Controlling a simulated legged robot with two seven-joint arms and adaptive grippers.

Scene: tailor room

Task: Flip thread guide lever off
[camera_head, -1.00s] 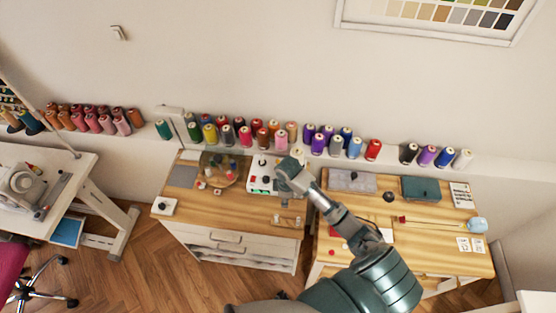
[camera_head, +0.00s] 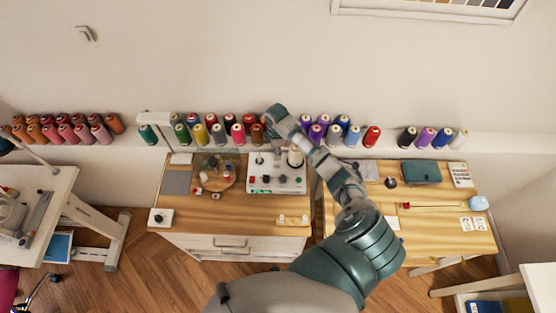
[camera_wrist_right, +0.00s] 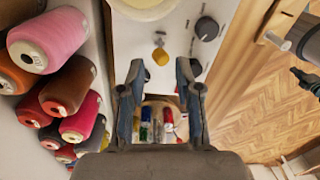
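A white control box (camera_head: 262,186) with knobs and levers stands at the back of the left wooden table. In the right wrist view its panel (camera_wrist_right: 178,22) carries a short yellow-ended lever (camera_wrist_right: 160,55) and black knobs (camera_wrist_right: 206,28). I cannot tell which part is the thread guide lever. The yellow lever shows just past the tips, with no visible contact. In the head view my right wrist (camera_head: 275,118) partly hides the back. My left gripper is out of view.
Thread spools (camera_head: 212,130) line the shelf behind; several (camera_wrist_right: 58,85) are close beside the gripper. A white cone (camera_head: 296,157) stands on the box. A round board (camera_head: 215,184) with small items lies left of it. The table's front is mostly clear.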

